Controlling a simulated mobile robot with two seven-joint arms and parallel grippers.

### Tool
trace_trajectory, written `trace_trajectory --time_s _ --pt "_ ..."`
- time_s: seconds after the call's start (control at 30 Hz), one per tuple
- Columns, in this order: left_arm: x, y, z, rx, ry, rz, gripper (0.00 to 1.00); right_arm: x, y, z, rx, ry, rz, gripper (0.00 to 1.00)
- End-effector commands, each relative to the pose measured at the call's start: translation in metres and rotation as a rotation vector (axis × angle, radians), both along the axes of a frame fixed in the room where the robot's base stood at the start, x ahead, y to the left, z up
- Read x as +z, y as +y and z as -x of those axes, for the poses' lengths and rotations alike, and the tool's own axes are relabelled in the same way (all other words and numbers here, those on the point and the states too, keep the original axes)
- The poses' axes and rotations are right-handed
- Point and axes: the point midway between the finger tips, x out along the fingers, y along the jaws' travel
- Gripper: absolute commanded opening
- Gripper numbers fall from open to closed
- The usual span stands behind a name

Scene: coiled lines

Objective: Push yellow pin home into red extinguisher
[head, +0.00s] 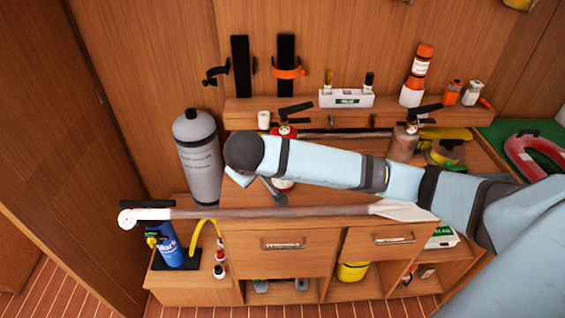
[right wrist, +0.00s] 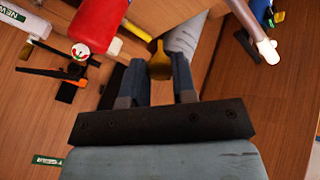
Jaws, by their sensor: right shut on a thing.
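The red extinguisher (head: 283,131) stands on the counter in the head view, with a black handle on top. My right forearm crosses in front of it and hides its middle. In the right wrist view the red extinguisher (right wrist: 98,20) is at the upper left, with a round gauge. My right gripper (right wrist: 158,75) is shut on the yellow pin (right wrist: 160,62), which shows between its two fingers, apart from the extinguisher. In the head view the right gripper (head: 274,192) points down and the pin is hidden. My left gripper is in neither view.
A grey cylinder (head: 198,150) stands left of the counter. A long pole (head: 270,212) lies along the counter's front edge. A brownish extinguisher (head: 402,143) stands to the right, and a white box (head: 346,98) sits on the shelf behind. A blue bottle (head: 170,250) is low at left.

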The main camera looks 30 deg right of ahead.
Motion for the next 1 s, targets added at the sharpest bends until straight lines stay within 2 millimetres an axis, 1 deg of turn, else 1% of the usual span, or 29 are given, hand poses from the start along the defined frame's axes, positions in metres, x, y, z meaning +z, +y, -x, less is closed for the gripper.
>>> trace_trajectory --time_s 0.03,0.1,0.23,0.3,0.4,0.5,0.67,0.87,1.0 --pt "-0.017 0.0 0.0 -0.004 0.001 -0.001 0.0 -0.012 -0.005 -0.004 0.036 -0.081 0.047 0.03" --pt "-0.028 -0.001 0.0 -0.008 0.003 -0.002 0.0 -0.013 -0.015 -0.01 0.087 -0.211 0.116 0.03" --pt "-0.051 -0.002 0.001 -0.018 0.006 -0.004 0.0 -0.012 -0.039 -0.017 0.15 -0.463 0.238 0.03" --pt "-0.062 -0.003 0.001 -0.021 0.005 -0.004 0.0 -0.008 -0.054 -0.017 0.155 -0.58 0.294 0.03" --pt "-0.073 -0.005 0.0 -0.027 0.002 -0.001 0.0 -0.002 -0.073 -0.013 0.134 -0.703 0.363 0.03" --pt "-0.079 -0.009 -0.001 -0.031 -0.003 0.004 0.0 0.004 -0.088 -0.006 0.098 -0.779 0.421 0.03" --pt "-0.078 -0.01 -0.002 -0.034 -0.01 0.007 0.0 0.012 -0.101 -0.001 0.06 -0.829 0.47 0.03" --pt "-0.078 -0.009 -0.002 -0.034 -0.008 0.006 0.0 0.015 -0.107 -0.01 0.057 -0.832 0.478 0.03" --pt "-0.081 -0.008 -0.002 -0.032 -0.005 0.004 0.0 0.014 -0.113 -0.022 0.057 -0.832 0.475 0.03"
